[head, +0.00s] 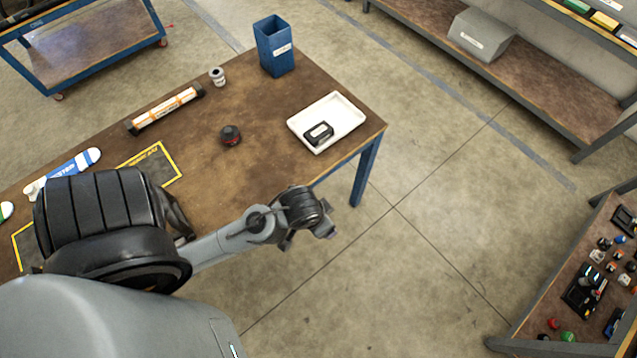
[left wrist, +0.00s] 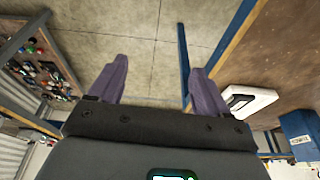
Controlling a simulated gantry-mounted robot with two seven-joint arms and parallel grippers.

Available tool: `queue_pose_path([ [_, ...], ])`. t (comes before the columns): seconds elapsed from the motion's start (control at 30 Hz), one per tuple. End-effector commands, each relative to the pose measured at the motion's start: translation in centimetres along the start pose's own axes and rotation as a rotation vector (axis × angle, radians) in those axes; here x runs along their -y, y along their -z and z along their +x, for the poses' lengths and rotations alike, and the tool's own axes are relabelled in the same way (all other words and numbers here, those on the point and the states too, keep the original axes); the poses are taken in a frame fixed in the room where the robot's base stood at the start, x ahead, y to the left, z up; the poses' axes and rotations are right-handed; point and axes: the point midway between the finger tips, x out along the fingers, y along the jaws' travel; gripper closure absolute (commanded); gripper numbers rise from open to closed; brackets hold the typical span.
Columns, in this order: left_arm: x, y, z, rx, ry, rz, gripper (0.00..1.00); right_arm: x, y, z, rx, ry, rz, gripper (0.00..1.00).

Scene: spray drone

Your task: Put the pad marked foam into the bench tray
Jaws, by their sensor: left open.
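A white bench tray (head: 350,106) lies near the right end of the brown workbench. A small black block with a pale label (head: 319,132) sits inside it at the near left; I cannot read its label. The tray also shows in the left wrist view (left wrist: 262,98). No pad legibly marked foam is in view. My left gripper (head: 327,231) is past the bench's near edge, over the floor, below the tray in the picture. The left wrist view shows its purple fingers (left wrist: 158,68) spread apart with nothing between them.
The bench (head: 262,112) also holds a blue bin (head: 275,48), a white canister (head: 217,76), an orange-white tube (head: 166,108), a black-red knob (head: 230,135) and a yellow-framed mat (head: 168,168). A side table with many small parts (head: 590,270) stands at right. Floor between is clear.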

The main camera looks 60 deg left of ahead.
Motion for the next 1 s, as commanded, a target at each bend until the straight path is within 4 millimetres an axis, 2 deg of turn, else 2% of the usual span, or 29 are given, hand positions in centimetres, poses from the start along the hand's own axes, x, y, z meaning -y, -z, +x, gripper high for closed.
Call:
queue_pose_path([
  [0.1,-1.9,-1.6,-1.7,-0.016,-0.046,0.166,0.23,0.1,0.0,0.0,0.000,0.002,0.003,0.34],
  [0.23,-2.8,-2.2,-2.7,-0.029,-0.070,0.258,0.23,0.1,0.0,0.0,-0.001,0.004,0.005,0.34],
  [0.67,-3.0,-2.2,-3.1,-0.032,-0.073,0.279,0.23,0.1,0.1,-0.3,-0.001,0.005,0.007,0.34],
  [0.87,-2.9,-1.6,-5.4,-0.031,-0.073,0.278,0.23,0.0,0.8,-2.5,0.001,0.003,0.004,0.34],
  [1.0,-2.8,-0.6,-8.5,-0.031,-0.073,0.278,0.23,-0.2,1.8,-5.6,0.002,0.000,0.000,0.34],
])
